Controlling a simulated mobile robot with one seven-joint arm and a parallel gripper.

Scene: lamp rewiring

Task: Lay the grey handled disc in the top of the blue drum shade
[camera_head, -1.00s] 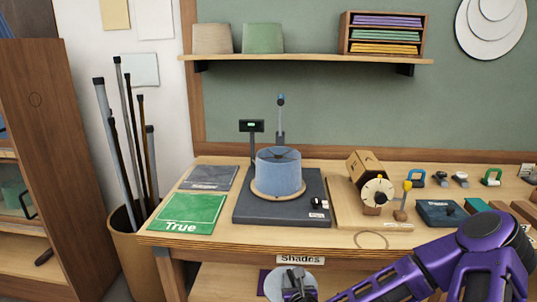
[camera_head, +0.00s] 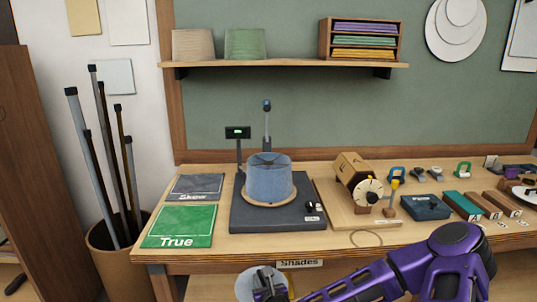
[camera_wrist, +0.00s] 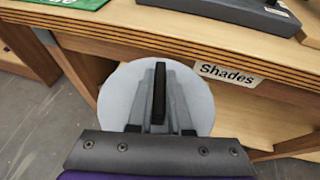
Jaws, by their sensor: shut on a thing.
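The blue drum shade (camera_head: 269,181) stands upright on a round tan base on the dark platform, with a dark spoked fitting visible at its top. The light grey disc (camera_head: 247,283) is at the bottom of the head view, in front of the bench edge and below the bench top. In the wrist view, the disc (camera_wrist: 190,95) has its dark upright handle (camera_wrist: 159,95) between my gripper's fingers (camera_wrist: 158,112). My gripper (camera_head: 268,284) is shut on that handle, well below and apart from the shade. The fingers hide part of the disc.
The dark platform (camera_head: 250,217) carries a post behind the shade and a small display. A green "True" mat (camera_head: 179,226) lies to its left. A wooden device with a dial (camera_head: 358,182) stands to its right. The bench's front edge (camera_head: 220,250) lies between disc and shade.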

